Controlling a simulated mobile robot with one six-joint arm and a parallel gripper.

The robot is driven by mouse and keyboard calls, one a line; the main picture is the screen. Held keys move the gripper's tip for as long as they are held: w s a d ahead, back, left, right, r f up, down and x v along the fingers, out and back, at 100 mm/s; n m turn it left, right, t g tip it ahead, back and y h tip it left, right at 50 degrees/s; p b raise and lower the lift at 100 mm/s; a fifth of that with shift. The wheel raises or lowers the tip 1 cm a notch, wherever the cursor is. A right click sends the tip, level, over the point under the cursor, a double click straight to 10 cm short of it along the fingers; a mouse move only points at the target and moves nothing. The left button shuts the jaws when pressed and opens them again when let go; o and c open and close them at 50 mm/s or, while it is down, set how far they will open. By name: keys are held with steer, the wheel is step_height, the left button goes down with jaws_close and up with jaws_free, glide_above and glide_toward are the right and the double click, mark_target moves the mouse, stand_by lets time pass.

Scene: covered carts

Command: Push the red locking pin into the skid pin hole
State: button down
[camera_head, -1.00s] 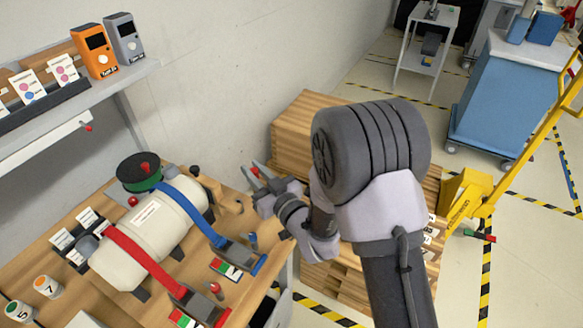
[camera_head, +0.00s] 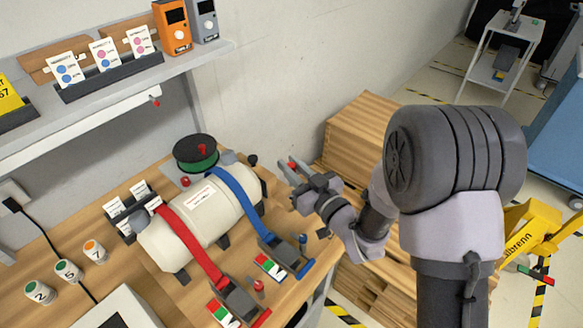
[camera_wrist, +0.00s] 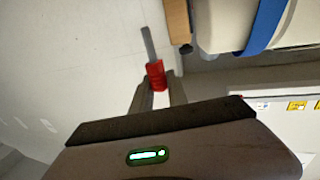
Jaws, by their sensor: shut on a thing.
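My gripper (camera_head: 289,173) is shut on the red locking pin (camera_wrist: 156,74), which has a red grip and a grey shaft pointing away from the fingers. In the head view a bit of red shows at the fingertips, held in the air right of the cream tank (camera_head: 205,220). The tank lies on the wooden bench under a red strap (camera_head: 190,240) and a blue strap (camera_head: 238,200). In the wrist view the tank's end and blue strap (camera_wrist: 265,25) are at the upper right, apart from the pin. I cannot make out the skid pin hole.
A green-and-black reel (camera_head: 195,154) stands behind the tank. Buckles with red-green labels (camera_head: 269,265) and a red knob (camera_head: 258,286) lie at the front. Numbered cups (camera_head: 68,270) stand at left. Stacked wooden crates (camera_head: 372,125) are behind my gripper.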

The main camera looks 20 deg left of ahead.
step_height(320, 180, down, 4)
steer(key=b, duration=0.4)
steer(key=shift+f, duration=0.15)
steer(key=shift+b, duration=1.55)
stand_by(0.8)
steer(key=shift+f+b, duration=1.9)
steer(key=shift+b, duration=0.55)
steer(key=shift+r+p, duration=0.55)
steer(key=shift+r, duration=1.2)
steer(key=shift+f+b, duration=0.1)
steer(key=shift+b, duration=1)
